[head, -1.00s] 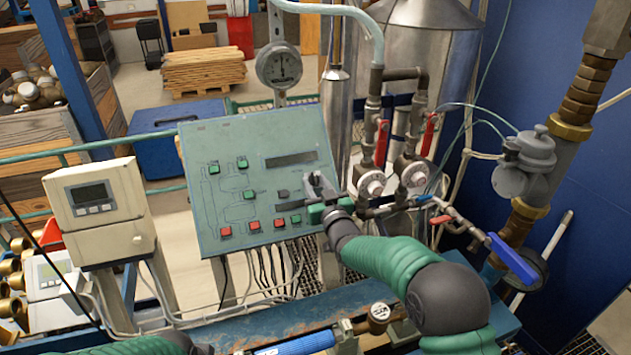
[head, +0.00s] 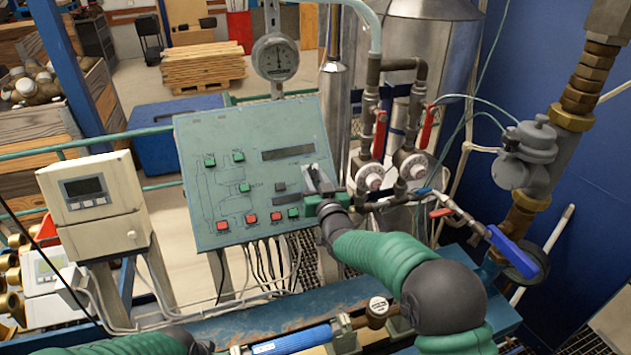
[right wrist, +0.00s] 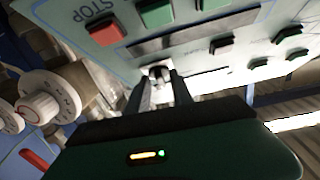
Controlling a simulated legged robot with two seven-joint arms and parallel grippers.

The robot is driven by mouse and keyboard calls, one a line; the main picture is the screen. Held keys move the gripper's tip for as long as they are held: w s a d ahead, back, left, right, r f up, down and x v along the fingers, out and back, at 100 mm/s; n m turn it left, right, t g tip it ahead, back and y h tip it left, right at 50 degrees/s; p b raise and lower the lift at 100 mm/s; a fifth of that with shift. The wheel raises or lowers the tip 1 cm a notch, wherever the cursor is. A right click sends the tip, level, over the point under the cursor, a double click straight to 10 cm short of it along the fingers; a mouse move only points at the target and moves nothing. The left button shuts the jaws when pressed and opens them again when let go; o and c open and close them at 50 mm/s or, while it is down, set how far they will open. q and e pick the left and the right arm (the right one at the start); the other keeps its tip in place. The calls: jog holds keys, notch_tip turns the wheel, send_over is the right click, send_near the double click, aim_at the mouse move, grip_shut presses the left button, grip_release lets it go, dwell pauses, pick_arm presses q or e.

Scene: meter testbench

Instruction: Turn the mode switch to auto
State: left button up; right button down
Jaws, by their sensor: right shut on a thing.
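The grey-green control panel (head: 235,205) stands tilted at the middle of the head view. My right gripper (head: 317,172) is at the panel's right edge. In the right wrist view, the two dark fingers of my right gripper (right wrist: 163,88) are shut on a small metallic knob, the mode switch (right wrist: 160,72), on the panel's face. The fingers hide much of the switch, and I cannot read its setting. In the head view the switch is hidden by the gripper. My left arm shows only at the bottom left edge, and its gripper is not in view.
Red and green push buttons (head: 250,218) sit close to the gripper on the panel. Valves with red handles (head: 379,133) and round white dials (head: 371,176) stand just right of it. A blue-handled valve (head: 513,253) is further right. A meter box (head: 95,205) stands left.

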jog(key=shift+a+m+h+b, duration=0.25)
jog(key=shift+m+h+b, duration=0.35)
jog(key=shift+m, duration=0.4)
jog(key=shift+a+r+m+h, duration=0.1)
jog(key=shift+m+h, duration=0.5)
jog(key=shift+r+m+h, duration=0.1)
jog(key=shift+m+h, duration=0.2)
jog(key=shift+m, duration=0.3)
jog(key=m+h+p, duration=0.2)
jog(key=m+p, duration=0.1)
jog(key=shift+a+r+h, duration=0.15)
jog(key=shift+r+h, duration=0.1)
jog(key=shift+h, duration=0.05)
jog(key=shift+a+f+m+g+h+p, duration=0.1)
jog(key=shift+m+g+h+p, duration=0.6)
jog(key=shift+m+h+p, duration=0.7)
jog(key=shift+m+y, duration=0.3)
jog(key=shift+m, duration=0.1)
jog(key=c, duration=1.5)
grip_release()
jog(key=shift+w+f, duration=0.1)
